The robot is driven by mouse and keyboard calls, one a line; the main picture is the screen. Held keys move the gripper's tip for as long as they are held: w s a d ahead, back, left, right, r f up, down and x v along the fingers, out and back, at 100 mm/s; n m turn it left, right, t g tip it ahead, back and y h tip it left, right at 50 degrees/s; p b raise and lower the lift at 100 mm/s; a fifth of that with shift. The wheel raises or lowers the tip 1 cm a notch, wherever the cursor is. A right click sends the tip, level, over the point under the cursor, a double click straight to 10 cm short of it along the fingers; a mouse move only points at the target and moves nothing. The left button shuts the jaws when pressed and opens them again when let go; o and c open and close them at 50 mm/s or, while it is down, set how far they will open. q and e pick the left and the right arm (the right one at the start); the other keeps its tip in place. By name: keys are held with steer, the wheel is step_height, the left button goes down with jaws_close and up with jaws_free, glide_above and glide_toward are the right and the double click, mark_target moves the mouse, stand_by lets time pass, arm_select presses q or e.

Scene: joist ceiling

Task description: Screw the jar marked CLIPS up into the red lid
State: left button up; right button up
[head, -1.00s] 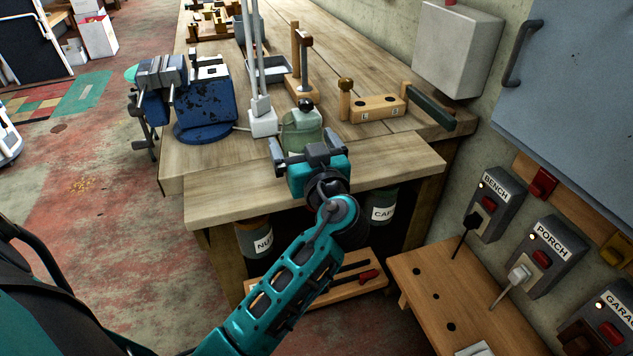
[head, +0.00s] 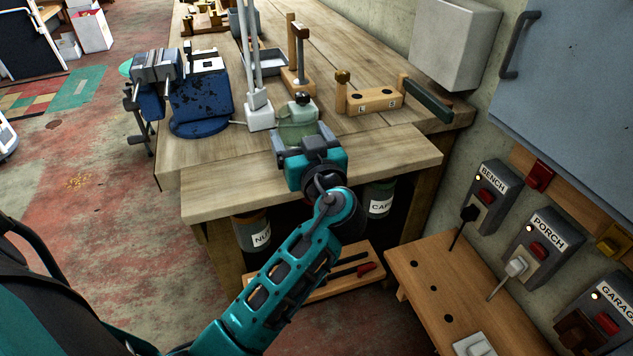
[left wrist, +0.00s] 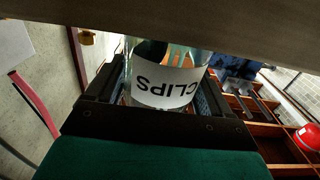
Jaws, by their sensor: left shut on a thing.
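My left gripper (head: 305,143) is at the front of the bench in the head view, shut on the jar marked CLIPS. In the left wrist view the clear glass jar (left wrist: 165,88) sits between the fingers, its white CLIPS label upside down in the picture. A wooden surface (left wrist: 180,18) crosses the picture close above it. In the head view a pale green glass body (head: 298,124) with a dark knob shows just beyond the fingers; I cannot tell whether it is the held jar. I cannot make out the red lid. My right gripper is not in view.
Jars marked NUTS (head: 254,234) and CAP-something (head: 379,202) are under the bench's front edge (head: 225,202). A blue vise (head: 200,98), a white lamp base (head: 259,115) and a wooden block (head: 372,100) stand on the bench. A low wooden stand (head: 460,285) is at right.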

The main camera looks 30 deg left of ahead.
mark_target(305, 127)
arm_select(q)
steer(key=shift+r, duration=0.15)
steer(key=shift+c, duration=0.2)
steer(key=shift+r+p, duration=1.05)
steer(key=shift+r, duration=0.9)
steer(key=shift+f, duration=0.1)
